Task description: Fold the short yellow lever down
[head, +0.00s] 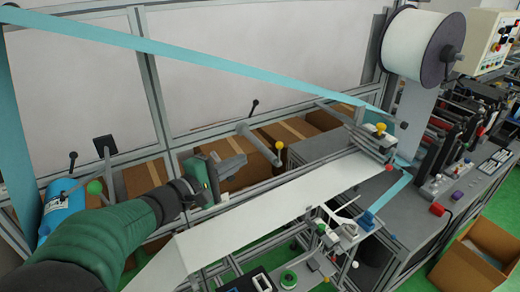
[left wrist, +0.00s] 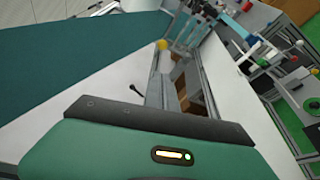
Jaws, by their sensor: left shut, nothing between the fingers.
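A yellow knob (head: 279,145) tops a short, dark upright handle on the frame rail, joined to a grey crank arm (head: 262,146). A second yellow knob (head: 381,127) stands upright on the roller clamp farther right. I cannot tell which one is the short yellow lever. My left gripper (head: 240,163) is shut and empty, to the left of the nearer yellow knob and apart from it. In the left wrist view, a yellow knob (left wrist: 162,44) shows beyond the grey fingers (left wrist: 155,92). My right gripper is not in view.
A white strip (head: 265,215) runs diagonally below my left gripper. A blue band (head: 210,48) crosses above. A green knob (head: 95,187) and black-handled levers (head: 253,106) stand along the frame. Cardboard boxes (head: 145,180) lie behind the rail. A large white roll (head: 415,48) hangs at right.

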